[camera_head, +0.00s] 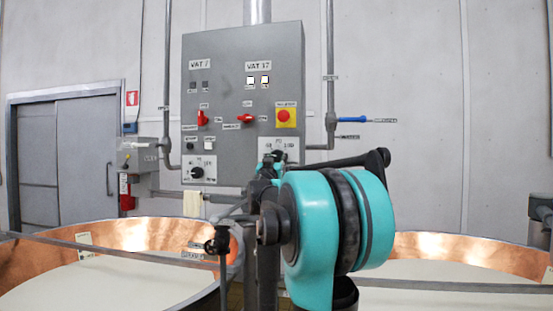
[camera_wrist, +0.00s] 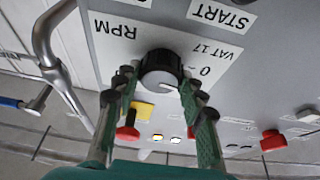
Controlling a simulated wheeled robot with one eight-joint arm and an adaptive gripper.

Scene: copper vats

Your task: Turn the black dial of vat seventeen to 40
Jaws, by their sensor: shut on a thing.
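The black dial (camera_wrist: 160,68) of vat seventeen sits on a white plate marked RPM and VAT 17, upside down in the wrist view. My gripper (camera_wrist: 159,84) has one green finger on each side of the dial and is shut on it. A pale pointer line shows on the dial's face, but the number it points at cannot be read. A "0" shows on the plate beside the right finger. In the head view the VAT 17 dial plate (camera_head: 292,147) is at the panel's lower right, partly hidden by my arm.
The grey control panel (camera_head: 225,100) also carries a second black dial (camera_head: 197,172) at lower left, red switches (camera_head: 246,118) and a red stop button on yellow (camera_head: 284,115). A pipe with a blue-handled valve (camera_head: 352,119) stands at right. Copper vats (camera_head: 130,235) lie below.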

